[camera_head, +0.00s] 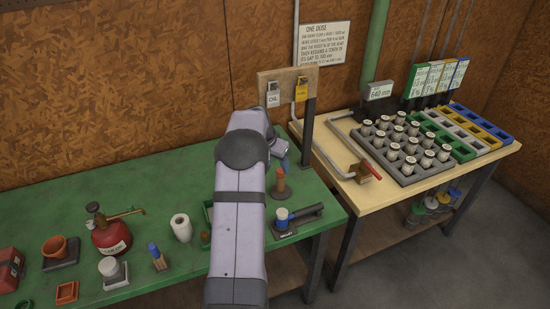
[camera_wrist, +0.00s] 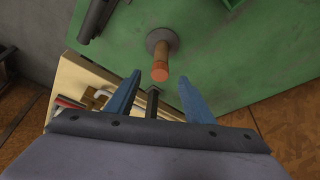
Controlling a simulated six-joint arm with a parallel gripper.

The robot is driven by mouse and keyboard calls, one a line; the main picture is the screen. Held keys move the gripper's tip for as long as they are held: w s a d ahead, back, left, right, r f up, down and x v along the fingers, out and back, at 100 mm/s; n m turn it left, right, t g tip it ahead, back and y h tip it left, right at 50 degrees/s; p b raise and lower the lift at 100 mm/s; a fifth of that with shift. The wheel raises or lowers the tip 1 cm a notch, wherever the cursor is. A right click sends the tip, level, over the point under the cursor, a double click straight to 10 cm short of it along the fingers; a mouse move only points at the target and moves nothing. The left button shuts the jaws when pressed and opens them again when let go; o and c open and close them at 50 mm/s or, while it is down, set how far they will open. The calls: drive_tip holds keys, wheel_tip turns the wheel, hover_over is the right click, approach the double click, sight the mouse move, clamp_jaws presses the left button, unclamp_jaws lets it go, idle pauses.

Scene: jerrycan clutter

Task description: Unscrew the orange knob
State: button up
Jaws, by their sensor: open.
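The orange knob (camera_head: 280,180) is an upright cylinder on a round grey base near the right part of the green bench. In the wrist view its orange end (camera_wrist: 160,73) faces the camera, with the browner shaft and grey flange (camera_wrist: 162,42) behind it. My gripper (camera_wrist: 159,77) is open, with its blue fingers on either side of the knob's end in that picture. No contact shows, and I cannot tell the gap in depth. In the head view my gripper (camera_head: 281,160) is just behind and above the knob, partly hidden by my arm.
A post with padlocks (camera_head: 301,92) rises behind. A wooden table (camera_head: 352,199) with capped jars is at right.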

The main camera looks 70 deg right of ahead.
sight(281, 172)
drive_tip(key=shift+p+x, duration=0.65)
drive_tip(key=shift+x, duration=1.35)
drive_tip(key=shift+c, duration=0.2)
drive_tip(key=c, duration=1.1)
drive_tip(key=shift+s+r+n+t+p, duration=0.15)
drive_tip(key=shift+n+t+p, duration=0.2)
drive_tip(key=shift+n+p, duration=0.45)
drive_tip(key=shift+s+f+n+t+p, duration=0.1)
drive_tip(key=shift+n+t+p, duration=0.35)
drive_tip(key=shift+n, duration=0.55)
drive_tip(key=shift+n+p, duration=0.3)
drive_tip(key=shift+n, duration=0.4)
drive_tip(key=shift+s, duration=0.1)
